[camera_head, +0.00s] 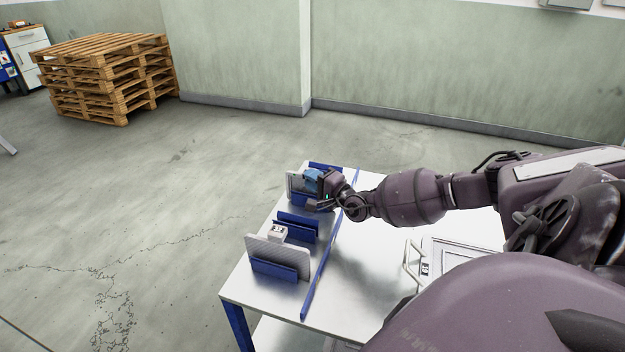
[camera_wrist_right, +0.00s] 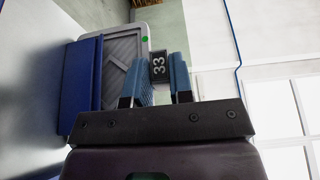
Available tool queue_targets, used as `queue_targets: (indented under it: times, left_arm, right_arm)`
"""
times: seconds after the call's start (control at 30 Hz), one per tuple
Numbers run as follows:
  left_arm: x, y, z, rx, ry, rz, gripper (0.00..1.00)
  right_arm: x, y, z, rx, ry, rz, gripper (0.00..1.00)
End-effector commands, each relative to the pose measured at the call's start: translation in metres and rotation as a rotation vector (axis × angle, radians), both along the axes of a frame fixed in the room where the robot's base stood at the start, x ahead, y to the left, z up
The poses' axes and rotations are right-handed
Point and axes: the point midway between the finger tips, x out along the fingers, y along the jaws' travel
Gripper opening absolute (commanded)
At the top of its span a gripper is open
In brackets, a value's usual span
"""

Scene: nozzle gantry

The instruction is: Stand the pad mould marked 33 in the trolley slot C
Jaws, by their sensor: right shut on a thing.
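The pad mould marked 33 (camera_wrist_right: 122,66) is a grey ribbed plate with a pale rim, a green dot and a black 33 label. My right gripper (camera_wrist_right: 163,78) is shut on its label end, with a blue finger on each side. In the head view my right gripper (camera_head: 316,186) is at the far end of the trolley (camera_head: 349,262). The mould (camera_head: 291,183) stands upright there, between the blue walls of the far slot (camera_head: 301,199). Whether it rests on the bottom is hidden. No slot letter is readable. My left gripper is not in view.
The middle slot (camera_head: 298,228) looks empty. Another grey mould (camera_head: 278,249) with a labelled block stands in the near slot (camera_head: 274,270). A flat framed plate with a handle (camera_head: 410,265) lies at the right. A blue strip (camera_head: 327,250) runs along the trolley top.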

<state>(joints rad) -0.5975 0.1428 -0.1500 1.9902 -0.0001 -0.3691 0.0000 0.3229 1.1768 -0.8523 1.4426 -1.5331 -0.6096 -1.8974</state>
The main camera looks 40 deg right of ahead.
Motion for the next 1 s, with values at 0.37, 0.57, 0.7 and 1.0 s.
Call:
queue_targets:
  times: [0.37,0.57,0.7,1.0]
  left_arm:
    - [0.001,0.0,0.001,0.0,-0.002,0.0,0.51]
    - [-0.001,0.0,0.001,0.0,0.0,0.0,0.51]
    - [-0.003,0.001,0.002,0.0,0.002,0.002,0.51]
    - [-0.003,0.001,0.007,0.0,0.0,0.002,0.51]
  right_arm:
    - [0.0,0.0,0.0,0.0,-0.001,0.0,0.51]
    - [-0.004,-0.001,-0.001,0.0,0.003,0.0,0.51]
    - [-0.019,-0.002,0.0,0.0,0.003,0.0,0.51]
    - [-0.07,-0.005,0.0,-0.001,0.003,0.0,0.51]
